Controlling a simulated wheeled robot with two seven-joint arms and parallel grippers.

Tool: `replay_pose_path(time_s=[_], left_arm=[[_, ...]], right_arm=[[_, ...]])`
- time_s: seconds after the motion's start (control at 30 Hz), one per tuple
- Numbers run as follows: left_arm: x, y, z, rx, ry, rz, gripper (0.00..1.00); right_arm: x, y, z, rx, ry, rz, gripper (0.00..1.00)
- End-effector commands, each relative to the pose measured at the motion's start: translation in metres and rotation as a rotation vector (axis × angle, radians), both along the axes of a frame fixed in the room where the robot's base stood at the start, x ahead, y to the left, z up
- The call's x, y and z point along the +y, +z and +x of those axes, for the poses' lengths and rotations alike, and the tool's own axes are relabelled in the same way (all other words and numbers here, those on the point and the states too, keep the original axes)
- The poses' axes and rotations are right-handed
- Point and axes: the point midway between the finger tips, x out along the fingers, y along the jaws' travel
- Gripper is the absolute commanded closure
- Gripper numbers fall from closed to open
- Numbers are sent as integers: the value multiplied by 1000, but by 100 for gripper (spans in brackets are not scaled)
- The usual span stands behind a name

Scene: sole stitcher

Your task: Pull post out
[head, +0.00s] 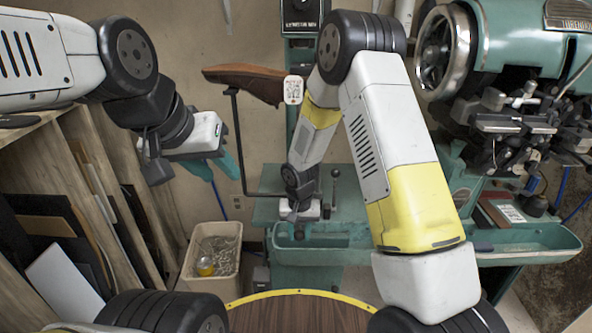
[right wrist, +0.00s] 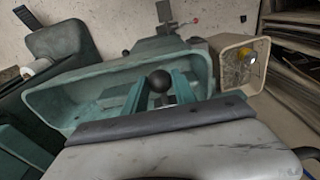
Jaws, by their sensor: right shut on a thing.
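A black post (head: 239,140) rises at the left of the green machine and carries a brown shoe (head: 250,82) on top. At its foot it bends right, toward my right gripper (head: 300,225). In the right wrist view, the teal fingers of my right gripper (right wrist: 157,95) are shut on a black ball knob (right wrist: 158,79). The head view hides this grip behind my wrist. My left gripper (head: 215,167) hangs at the left, its teal fingers apart and empty, away from the post.
The green machine's tray (head: 527,240) runs below the post; it also shows in the right wrist view (right wrist: 60,95). An upright lever (head: 335,180) stands beside my right gripper. A beige bin (head: 230,232) stands on the floor at left, near wooden shelves (head: 98,165). A round wooden top (head: 285,315) is in front.

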Motion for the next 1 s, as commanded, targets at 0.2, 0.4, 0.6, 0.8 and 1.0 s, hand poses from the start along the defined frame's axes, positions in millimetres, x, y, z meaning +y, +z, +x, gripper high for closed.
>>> replay_pose_path(time_s=[0.2, 0.4, 0.6, 0.8, 1.0], left_arm=[[0, 0, 0, 0, 0, 0, 64], [0, 0, 0, 0, 0, 0, 64], [0, 0, 0, 0, 0, 0, 64], [0, 0, 0, 0, 0, 0, 64], [0, 0, 0, 0, 0, 0, 64]], right_arm=[[0, 0, -14, 1, 1, 0, 100], [0, 0, -26, 1, 0, 0, 100], [1, 0, -38, 1, 2, 1, 100], [1, 0, -50, 0, 2, 0, 100], [1, 0, -62, 0, 2, 1, 100]])
